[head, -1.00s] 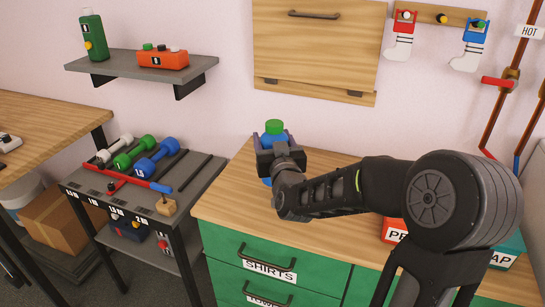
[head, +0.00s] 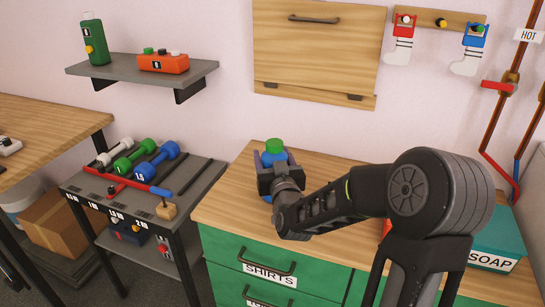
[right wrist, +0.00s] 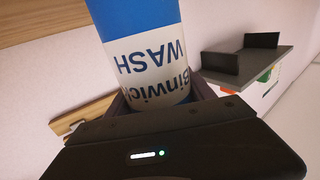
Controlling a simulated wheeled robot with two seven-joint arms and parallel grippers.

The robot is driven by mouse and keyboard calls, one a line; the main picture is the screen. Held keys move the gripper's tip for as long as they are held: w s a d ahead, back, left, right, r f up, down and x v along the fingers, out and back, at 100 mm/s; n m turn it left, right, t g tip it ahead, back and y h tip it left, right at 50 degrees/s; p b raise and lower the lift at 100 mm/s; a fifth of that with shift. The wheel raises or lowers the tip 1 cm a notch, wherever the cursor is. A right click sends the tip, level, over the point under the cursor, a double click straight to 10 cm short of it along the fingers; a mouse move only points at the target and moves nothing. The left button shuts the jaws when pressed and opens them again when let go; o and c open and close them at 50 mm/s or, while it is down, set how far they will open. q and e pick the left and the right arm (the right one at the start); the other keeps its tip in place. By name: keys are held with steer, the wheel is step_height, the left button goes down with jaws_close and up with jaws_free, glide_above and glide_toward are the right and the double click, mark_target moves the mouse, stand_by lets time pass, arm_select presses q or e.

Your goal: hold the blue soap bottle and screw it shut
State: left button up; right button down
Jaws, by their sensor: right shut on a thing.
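The blue soap bottle (head: 272,158) has a green cap (head: 274,146) on top and is upright over the wooden top of the green drawer unit. My right gripper (head: 274,172) is shut around the bottle's body, below the cap. In the right wrist view the bottle (right wrist: 142,60) fills the space between the jaws, its white label reading WASH upside down. The cap is out of that view. I cannot tell whether the bottle's base touches the wood or how tight the cap is. My left gripper is in neither view.
A teal box marked SOAP (head: 498,248) stands at the right of the drawer unit (head: 225,245), beside my right arm. A cart with dumbbells (head: 158,160) stands to the left, below a grey shelf (head: 105,68). The wood around the bottle is clear.

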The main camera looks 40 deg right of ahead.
steer(key=c, duration=0.8)
jaws_free()
steer(key=shift+f, duration=0.15)
steer(key=o, duration=0.4)
steer(key=shift+o, duration=0.2)
steer(key=shift+r, duration=0.2)
steer(key=shift+s, duration=0.1)
steer(key=b+v, duration=1.2)
